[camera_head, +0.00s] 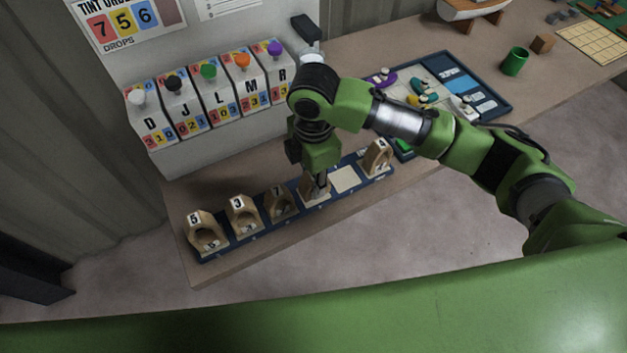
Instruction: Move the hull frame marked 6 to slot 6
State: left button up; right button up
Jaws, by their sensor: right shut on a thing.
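My right gripper (318,184) points down over the dark blue slotted rack (258,238) and is shut on a wooden hull frame (307,193). That frame is low at the rack, and its number is hidden; I cannot tell whether it touches the rack. To its left stand upright arch-shaped frames marked 5 (204,234), 3 (243,215) and, it seems, 7 (279,203). The slot numbers are too small to read. My left gripper is out of view.
Dispensers with coloured knobs (211,98) stand behind the rack. A blue-edged tray (487,108) with coloured pieces lies beyond the rack's right end. A green cup (515,61) and wooden block (543,44) stand farther right. The bench (190,192) is bare left of the rack.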

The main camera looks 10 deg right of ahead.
aim_at(313, 178)
jog(key=w+f, duration=0.3)
jog(key=shift+d+f, duration=0.15)
jog(key=shift+f, duration=0.15)
notch_tip(313, 178, down, 3)
jog(key=shift+w+r+p, duration=0.1)
jog(key=shift+w+p, duration=0.05)
jog(key=shift+p, duration=0.8)
jog(key=shift+f, duration=0.3)
jog(key=shift+f, duration=0.2)
jog(key=o, duration=1.2)
jog(key=shift+c, duration=0.2)
jog(key=shift+r, duration=0.1)
